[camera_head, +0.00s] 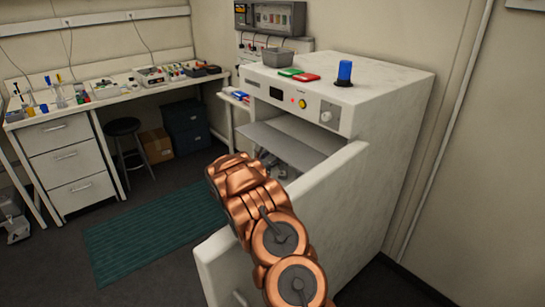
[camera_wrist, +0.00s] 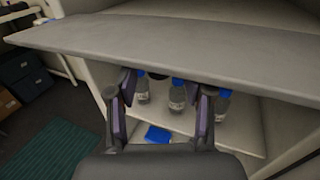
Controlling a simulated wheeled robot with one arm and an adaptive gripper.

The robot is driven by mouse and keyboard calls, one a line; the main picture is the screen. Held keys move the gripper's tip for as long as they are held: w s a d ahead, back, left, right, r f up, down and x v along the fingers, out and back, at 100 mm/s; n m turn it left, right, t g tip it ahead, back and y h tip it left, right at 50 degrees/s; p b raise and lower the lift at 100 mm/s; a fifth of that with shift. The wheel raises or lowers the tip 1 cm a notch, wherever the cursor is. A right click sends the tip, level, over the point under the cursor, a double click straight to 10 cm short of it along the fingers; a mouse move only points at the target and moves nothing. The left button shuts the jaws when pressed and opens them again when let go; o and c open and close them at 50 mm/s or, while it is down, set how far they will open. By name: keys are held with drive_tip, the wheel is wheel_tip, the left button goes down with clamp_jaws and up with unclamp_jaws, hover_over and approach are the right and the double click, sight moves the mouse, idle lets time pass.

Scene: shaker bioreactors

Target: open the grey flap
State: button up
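The grey flap (camera_head: 285,142) sticks out from the opening of the white machine (camera_head: 375,110), below its control panel. It looks roughly level. In the wrist view the flap (camera_wrist: 180,42) spans the upper part of the picture. My gripper (camera_wrist: 167,88) is open, with its two fingers apart and nothing between them. The fingers point into the opening, and their tips are at or just under the flap's near edge; I cannot tell whether they touch it. In the head view my arm hides most of the gripper.
The machine's large white door (camera_head: 290,215) stands open at the front. Blue-capped bottles (camera_wrist: 177,95) and a blue item (camera_wrist: 158,134) are on the shelf inside. A blue lamp (camera_head: 345,72) stands on top. A green mat (camera_head: 150,232) lies on free floor at left.

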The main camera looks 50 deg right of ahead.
clamp_jaws()
idle(0.4)
